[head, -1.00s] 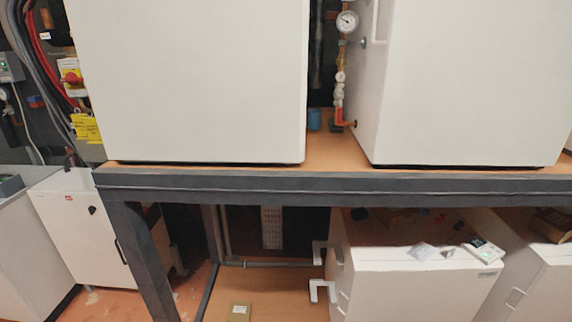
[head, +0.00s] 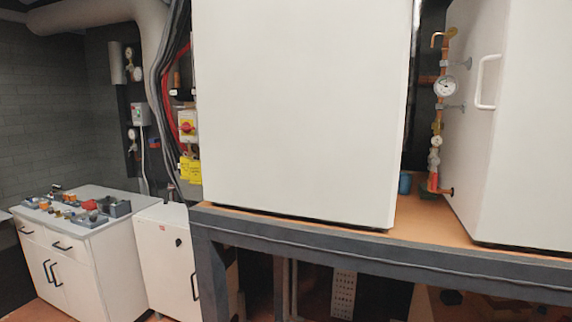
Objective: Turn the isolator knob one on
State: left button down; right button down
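A red rotary isolator knob (head: 186,127) sits on a yellow and grey switch box (head: 187,118) on the wall, left of the large white unit. Yellow tags (head: 190,169) hang just below it. The knob is small in the head view, so its exact setting is hard to tell. Whether this is knob one I cannot tell. Neither of my grippers is in view.
Two large white units (head: 300,110) (head: 520,130) stand on a grey-framed bench (head: 380,247). A pipe with a gauge (head: 445,87) runs between them. A white cabinet with tools on top (head: 90,250) and a smaller white cabinet (head: 165,258) stand at the left.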

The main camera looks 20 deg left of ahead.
aim_at(186, 127)
jog(key=u, duration=1.3)
